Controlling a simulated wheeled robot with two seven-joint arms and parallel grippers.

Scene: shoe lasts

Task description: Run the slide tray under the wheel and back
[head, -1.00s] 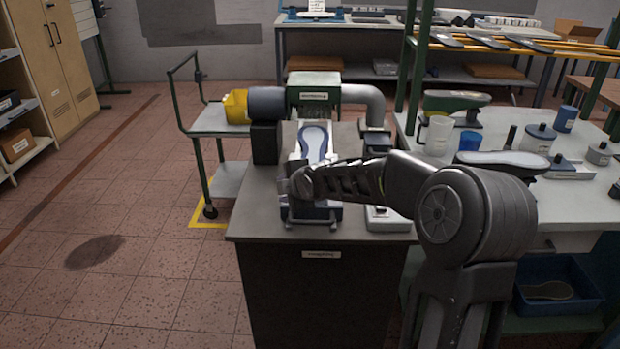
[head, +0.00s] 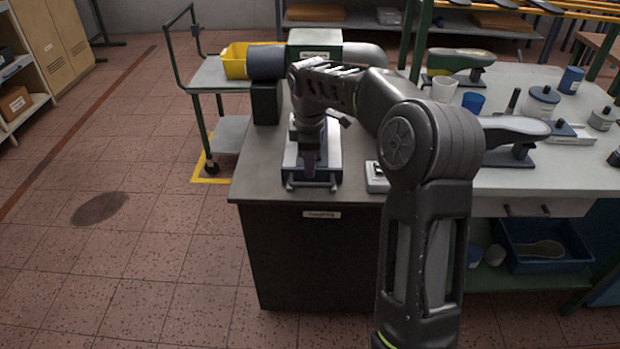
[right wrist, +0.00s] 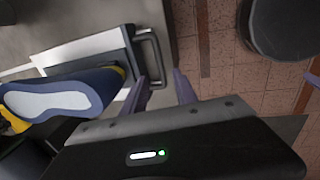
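My right gripper (head: 310,168) points down over the front of the tray. In the right wrist view its fingers (right wrist: 162,84) are apart, close to the handle, with nothing clearly held between them. My left gripper is not in view.
A trolley with a yellow bin (head: 235,62) stands left of the bench (head: 262,186). A small control box (head: 376,178) sits right of the tray. The right table holds a blue cup (head: 473,102), tins and a shoe last (head: 515,130). The floor at left is clear.

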